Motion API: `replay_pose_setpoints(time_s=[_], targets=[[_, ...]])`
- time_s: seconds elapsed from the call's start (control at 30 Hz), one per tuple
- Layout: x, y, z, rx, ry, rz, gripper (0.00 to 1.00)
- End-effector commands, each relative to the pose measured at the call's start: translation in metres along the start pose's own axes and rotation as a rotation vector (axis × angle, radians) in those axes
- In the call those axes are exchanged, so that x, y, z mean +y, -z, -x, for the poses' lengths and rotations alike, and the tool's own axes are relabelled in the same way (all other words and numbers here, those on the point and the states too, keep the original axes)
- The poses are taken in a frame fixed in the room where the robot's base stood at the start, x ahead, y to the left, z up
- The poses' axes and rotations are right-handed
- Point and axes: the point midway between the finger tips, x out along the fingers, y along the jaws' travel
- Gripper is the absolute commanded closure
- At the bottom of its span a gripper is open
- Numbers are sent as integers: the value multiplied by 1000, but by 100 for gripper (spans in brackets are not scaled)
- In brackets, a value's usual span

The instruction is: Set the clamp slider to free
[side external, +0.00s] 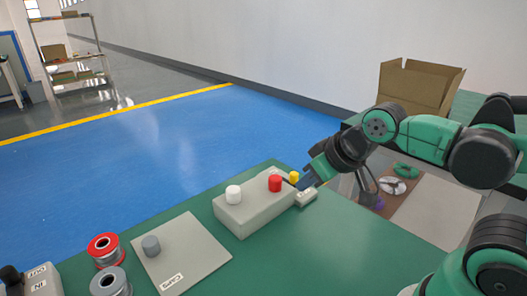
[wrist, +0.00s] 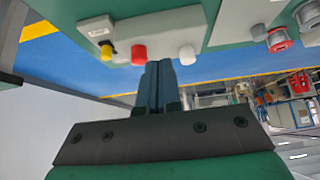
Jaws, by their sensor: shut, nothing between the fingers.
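A grey plate (side external: 190,262) with a grey round knob (side external: 151,245) lies on the green bench; its label is too small to read surely. A grey box (side external: 247,214) carries a white knob (side external: 233,194) and a red knob (side external: 275,183). A yellow knob (side external: 294,177) stands on a small labelled block (side external: 306,197) at the box's right end. I cannot tell for sure which of these is the clamp slider. My gripper (side external: 308,182) is shut and empty, close to the yellow knob. In the wrist view the shut fingers (wrist: 158,68) point between the red knob (wrist: 138,54) and white knob (wrist: 187,54).
A red spool (side external: 104,247) and a grey spool (side external: 108,281) stand left of the plate. A box marked IN and OUT with a black knob (side external: 10,275) is at the far left. A cardboard box (side external: 420,88) stands behind my arm. The bench's front middle is clear.

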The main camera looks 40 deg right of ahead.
Motion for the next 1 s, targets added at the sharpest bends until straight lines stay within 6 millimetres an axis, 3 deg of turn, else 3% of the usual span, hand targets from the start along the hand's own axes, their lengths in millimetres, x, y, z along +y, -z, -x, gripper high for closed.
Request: replay_pose_setpoints(time_s=[0.03, 0.2, 0.27, 0.47, 0.63, 0.8, 1.0], targets=[[0, 0, 0, 0, 0, 0, 100], [3, 6, 0, -20, -7, -6, 52], [7, 13, 0, -47, -14, -12, 39], [32, 49, -13, -200, -48, -55, 39], [60, 72, -39, -347, -66, -99, 39], [91, 82, -74, -485, -70, -145, 39], [116, 80, -104, -590, -64, -181, 39]])
